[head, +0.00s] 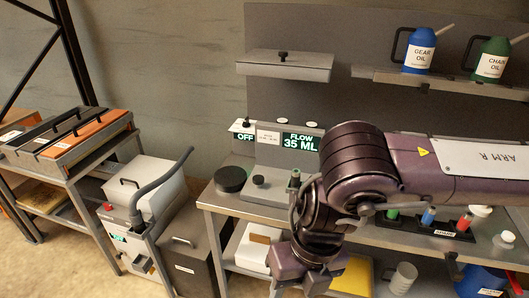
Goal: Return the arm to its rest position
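My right arm (465,185), marked "ARM R", comes in from the right and reaches across the workbench to the middle of the head view. Its purple elbow (355,160) bends there, and the lower links hang down in front of the bench. The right wrist and gripper (298,272) are at the bottom edge, in front of the lower shelf. The fingers are cut off or hidden, so I cannot tell whether they are open or shut, or whether they hold anything. My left arm and gripper are not in view.
The workbench (222,200) carries a dispenser with a "FLOW 35 ML" display (300,142), a black round puck (230,179) and a rack (440,229) of coloured bottles. Oil cans (419,60) stand on a wall shelf. A machine with a hose (150,220) and a tray stand (70,170) are left.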

